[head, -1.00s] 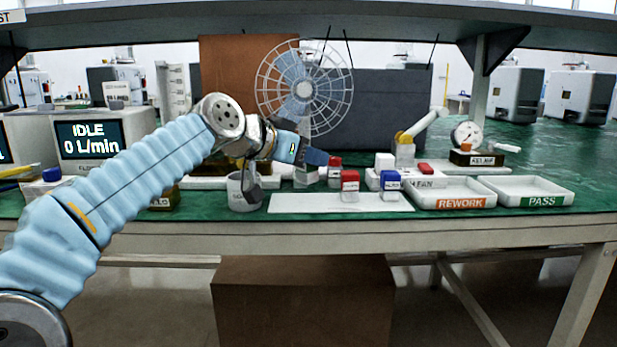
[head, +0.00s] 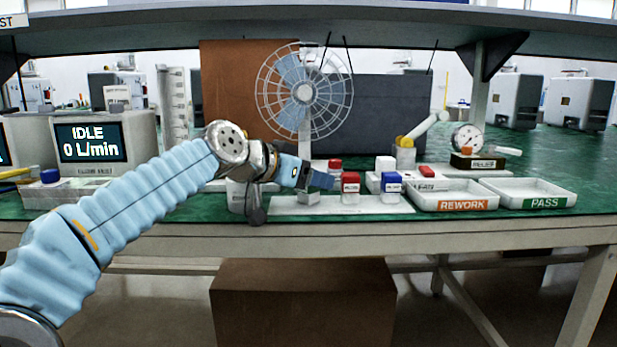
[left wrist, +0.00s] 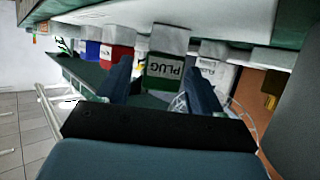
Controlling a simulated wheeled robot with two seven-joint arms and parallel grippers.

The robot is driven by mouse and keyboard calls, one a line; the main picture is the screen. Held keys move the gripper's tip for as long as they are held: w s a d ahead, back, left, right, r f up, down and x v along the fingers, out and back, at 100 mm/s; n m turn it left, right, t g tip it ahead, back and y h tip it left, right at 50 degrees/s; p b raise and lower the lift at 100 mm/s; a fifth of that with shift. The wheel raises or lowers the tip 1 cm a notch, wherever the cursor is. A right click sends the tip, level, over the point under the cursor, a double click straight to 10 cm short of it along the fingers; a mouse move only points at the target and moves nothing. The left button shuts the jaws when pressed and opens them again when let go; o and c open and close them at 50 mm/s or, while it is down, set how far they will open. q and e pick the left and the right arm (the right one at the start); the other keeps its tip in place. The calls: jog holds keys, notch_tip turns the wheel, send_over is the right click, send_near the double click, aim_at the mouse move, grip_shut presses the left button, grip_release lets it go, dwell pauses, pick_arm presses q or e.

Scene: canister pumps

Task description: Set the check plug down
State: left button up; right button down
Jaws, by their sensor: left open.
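The check plug shows in the left wrist view (left wrist: 165,70) as a green block marked PLUG with a grey end, upside down in that picture. It stands between my left gripper's two fingers (left wrist: 148,82), which are apart. In the head view my left gripper (head: 320,181) is low over the white mat (head: 350,206). The plug's pale grey lower part (head: 307,198) shows just below the fingers, on the mat; its upper part is hidden by them. My right gripper is not in view.
Red-capped (head: 350,186) and blue-capped (head: 391,186) canisters stand right of the fingers. The REWORK tray (head: 462,205) and PASS tray (head: 542,202) are farther right. A wire-guarded fan (head: 304,90) stands behind. A grey cup (head: 236,197) is partly behind my left wrist.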

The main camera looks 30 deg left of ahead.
pick_arm(q)
jog(key=shift+r, duration=0.25)
jog(key=p+v, duration=0.1)
jog(key=v, duration=1.1)
jog(key=shift+f, duration=0.15)
jog(key=shift+s, duration=0.1)
